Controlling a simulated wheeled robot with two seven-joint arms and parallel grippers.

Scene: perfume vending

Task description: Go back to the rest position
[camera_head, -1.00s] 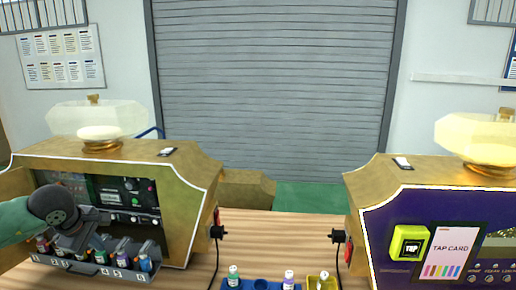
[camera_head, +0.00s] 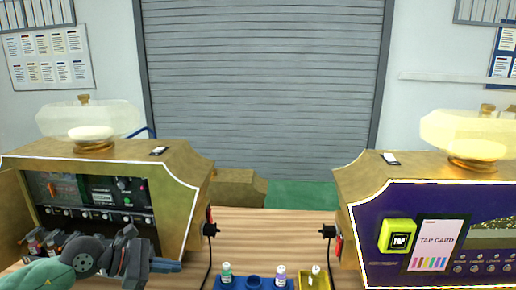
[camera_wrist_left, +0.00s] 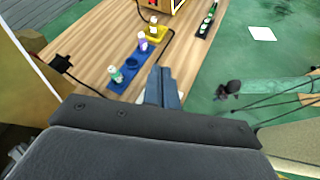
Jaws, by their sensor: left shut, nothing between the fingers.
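My left gripper (camera_head: 172,266) is low at the left in the head view, in front of the left perfume machine (camera_head: 185,180), its fingers pointing right. The fingers are together with nothing between them. They also show shut in the left wrist view (camera_wrist_left: 162,88), over the table's near edge.
A blue tray (camera_head: 254,282) with small bottles and a yellow tray (camera_head: 314,281) stand on the wooden table (camera_head: 270,228). The right machine (camera_head: 365,215) stands across from the left one. Green floor (camera_wrist_left: 220,60) lies beyond the table edge.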

